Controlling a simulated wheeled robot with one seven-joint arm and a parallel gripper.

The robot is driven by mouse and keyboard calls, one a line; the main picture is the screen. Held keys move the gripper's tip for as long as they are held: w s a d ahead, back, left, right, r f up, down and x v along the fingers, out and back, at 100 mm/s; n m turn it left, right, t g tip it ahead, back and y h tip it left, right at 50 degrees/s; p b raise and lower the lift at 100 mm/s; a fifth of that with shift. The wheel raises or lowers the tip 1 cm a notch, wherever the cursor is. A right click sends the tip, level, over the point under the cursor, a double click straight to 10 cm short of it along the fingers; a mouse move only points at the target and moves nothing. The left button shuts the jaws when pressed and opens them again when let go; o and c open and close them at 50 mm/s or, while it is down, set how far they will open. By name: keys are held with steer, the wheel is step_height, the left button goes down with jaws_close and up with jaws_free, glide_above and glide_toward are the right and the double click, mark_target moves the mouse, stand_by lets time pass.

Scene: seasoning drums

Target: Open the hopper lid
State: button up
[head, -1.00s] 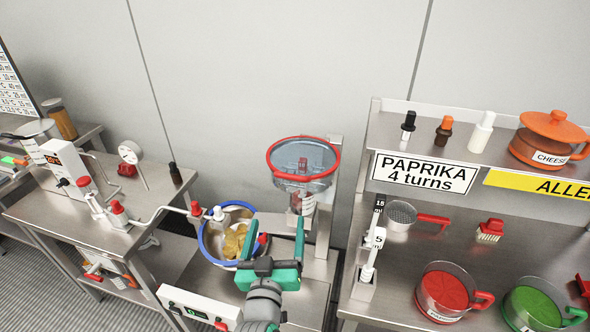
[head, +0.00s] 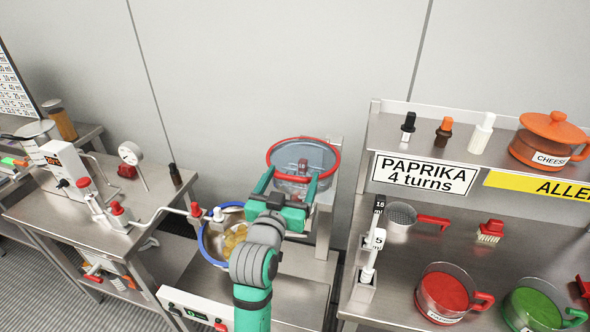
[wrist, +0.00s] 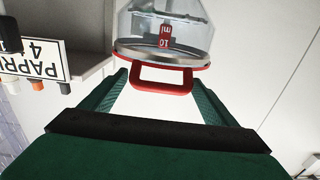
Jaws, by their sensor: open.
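The hopper (head: 322,160) is a clear round vessel with a red rim, standing on a metal post. Its lid appears to be the clear top inside the red rim; it looks closed. In the wrist view, a red loop handle (wrist: 160,86) sticks out from the rim of the hopper (wrist: 190,22). My green gripper (head: 288,184) is open at the near side of the hopper, just below the rim. In the wrist view its fingertips stand on either side of the handle, with gaps showing. In the head view my gripper hides the handle.
A blue-rimmed bowl (head: 207,247) of yellow pieces sits below left of my gripper. A steel shelf (head: 345,300) with cups and bottles stands close on the right. A bench (head: 100,220) with a lever and gauge is on the left. The wall is behind.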

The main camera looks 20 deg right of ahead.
mark_target(296, 168)
steer(key=shift+x, duration=1.95)
steer(key=shift+c, duration=0.3)
steer(key=c, duration=1.1)
steer(key=shift+d, duration=0.1)
steer(key=shift+c, duration=0.2)
steer(key=shift+r, duration=0.15)
